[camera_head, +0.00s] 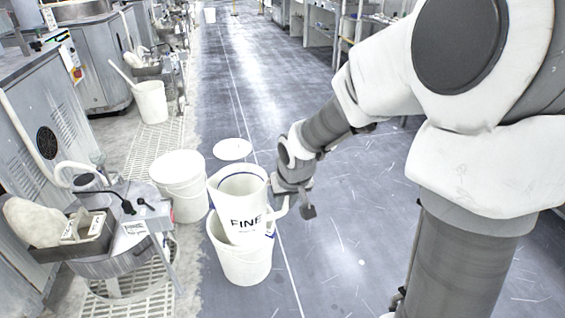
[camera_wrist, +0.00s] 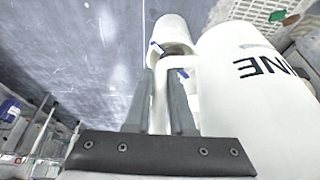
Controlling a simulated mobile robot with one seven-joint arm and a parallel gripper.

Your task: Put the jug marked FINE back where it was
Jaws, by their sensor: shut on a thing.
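The white jug marked FINE (camera_head: 240,200) is in the middle of the head view, upright or nearly so, with dark lettering on its side. My gripper (camera_head: 286,196) is shut on its handle, to the right of its body. In the wrist view the jug (camera_wrist: 255,85) fills the right side, and my gripper's fingers (camera_wrist: 164,85) lie on either side of the handle. An open white bucket (camera_head: 243,268) stands below the jug in the head view. The jug hides much of its mouth, so I cannot tell whether the jug's base is inside it.
A lidded white bucket (camera_head: 178,190) stands just left. A flat white disc (camera_head: 232,149) lies on the floor behind. A grey polishing machine (camera_head: 45,130) and a small metal stand (camera_head: 150,205) with trays are at the left. The floor (camera_head: 350,250) to the right is clear.

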